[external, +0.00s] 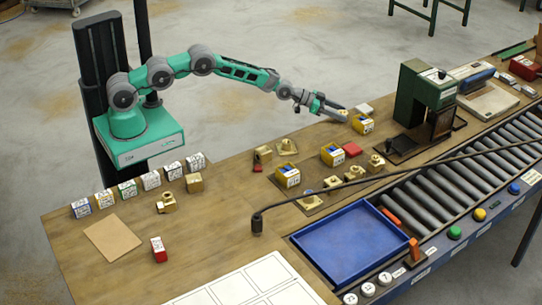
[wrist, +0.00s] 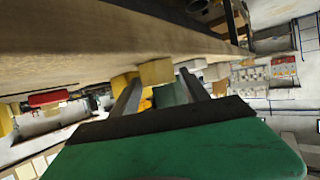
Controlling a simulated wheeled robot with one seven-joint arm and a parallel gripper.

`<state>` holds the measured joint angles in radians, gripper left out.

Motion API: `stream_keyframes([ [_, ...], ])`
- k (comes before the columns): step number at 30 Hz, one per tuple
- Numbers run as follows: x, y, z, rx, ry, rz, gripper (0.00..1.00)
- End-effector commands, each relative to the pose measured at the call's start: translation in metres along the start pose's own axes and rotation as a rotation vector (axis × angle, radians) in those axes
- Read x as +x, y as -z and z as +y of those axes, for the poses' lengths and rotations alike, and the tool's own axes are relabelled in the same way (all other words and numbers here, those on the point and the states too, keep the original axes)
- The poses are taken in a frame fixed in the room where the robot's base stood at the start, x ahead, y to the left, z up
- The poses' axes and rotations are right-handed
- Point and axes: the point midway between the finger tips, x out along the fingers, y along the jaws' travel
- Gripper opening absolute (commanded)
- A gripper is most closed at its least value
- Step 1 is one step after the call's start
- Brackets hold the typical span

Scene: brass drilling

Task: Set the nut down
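My gripper (external: 331,108) is at the end of the outstretched arm, low over the far edge of the wooden bench. A brass-coloured piece, which looks like the nut (external: 342,113), shows at its fingertips. In the wrist view the two fingers of my gripper (wrist: 160,85) stand apart, with the blocky brass nut (wrist: 157,72) filling the gap at their tips. The fingers appear shut on it. Its underside is hidden, and I cannot tell whether it touches the bench.
More boxes and brass parts (external: 286,147) stand nearer on the bench. A green press (external: 424,92) rises to the right. A blue tray (external: 350,243) is in front.

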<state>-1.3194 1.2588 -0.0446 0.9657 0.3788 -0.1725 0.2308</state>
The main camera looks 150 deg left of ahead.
Motion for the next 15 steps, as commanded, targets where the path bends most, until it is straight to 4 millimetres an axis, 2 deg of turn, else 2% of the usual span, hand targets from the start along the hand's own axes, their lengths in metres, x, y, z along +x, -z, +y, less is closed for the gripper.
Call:
stream_keyframes([
  [2, -0.0001, 0.0000, 0.0000, 0.000, 0.000, 0.000, 0.46],
  [15, -0.0002, 0.0002, -0.0002, 0.000, 0.000, 0.000, 0.10],
])
